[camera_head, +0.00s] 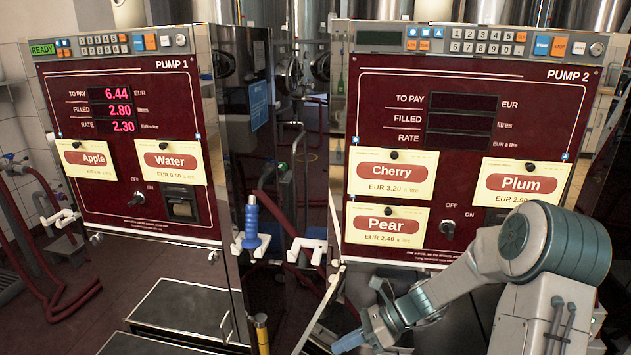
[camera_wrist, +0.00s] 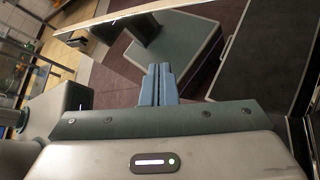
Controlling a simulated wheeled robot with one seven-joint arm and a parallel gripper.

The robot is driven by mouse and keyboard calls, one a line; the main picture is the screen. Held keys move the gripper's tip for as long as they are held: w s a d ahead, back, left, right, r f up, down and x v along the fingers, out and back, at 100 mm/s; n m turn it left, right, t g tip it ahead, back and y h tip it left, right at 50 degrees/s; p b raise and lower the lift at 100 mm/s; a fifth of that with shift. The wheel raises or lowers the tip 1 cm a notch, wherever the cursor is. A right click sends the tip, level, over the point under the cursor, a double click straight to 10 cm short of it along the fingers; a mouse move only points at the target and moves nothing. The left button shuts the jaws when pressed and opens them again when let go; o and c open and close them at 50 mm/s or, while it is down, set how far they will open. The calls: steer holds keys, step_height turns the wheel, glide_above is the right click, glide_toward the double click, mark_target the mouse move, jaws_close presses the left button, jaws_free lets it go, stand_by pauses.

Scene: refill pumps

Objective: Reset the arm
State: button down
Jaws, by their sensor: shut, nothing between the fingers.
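My gripper (camera_head: 350,342) is low in the head view, in front of Pump 2 and near the bottom edge. Its blue fingers also show in the wrist view (camera_wrist: 159,84), closed together with nothing between them. My arm reaches down and left from the lower right of the head view. Pump 1 (camera_head: 130,215) stands at the left with its display lit, showing 6.44, 2.80 and 2.30. Pump 2 (camera_head: 400,80) stands at the right with its display dark.
A blue-handled nozzle (camera_head: 251,222) sits in a white holder between the pumps. An empty white holder (camera_head: 306,250) is beside it. Dark platforms (camera_head: 180,305) lie below Pump 1. Red hoses (camera_head: 60,300) hang at the far left above the floor.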

steer(key=s+d+r+n+t+h+p, duration=0.1)
steer(key=s+d+r+n+h+p, duration=0.2)
steer(key=r+n, duration=0.4)
steer(key=s+d+r+n+t+h+p, duration=0.2)
steer(key=s+r+n+h+p, duration=0.3)
steer(key=r, duration=0.6)
steer(key=s+d+r+n+t+h+p, duration=0.2)
steer(key=s+d+r+n+h+p, duration=0.1)
steer(key=s+r+n, duration=0.5)
steer(key=shift+s+d+r+n+h+p, duration=0.15)
steer(key=shift+d+r+n+h+p, duration=0.15)
steer(key=shift+r+n+h+p, duration=0.45)
steer(key=shift+r, duration=0.15)
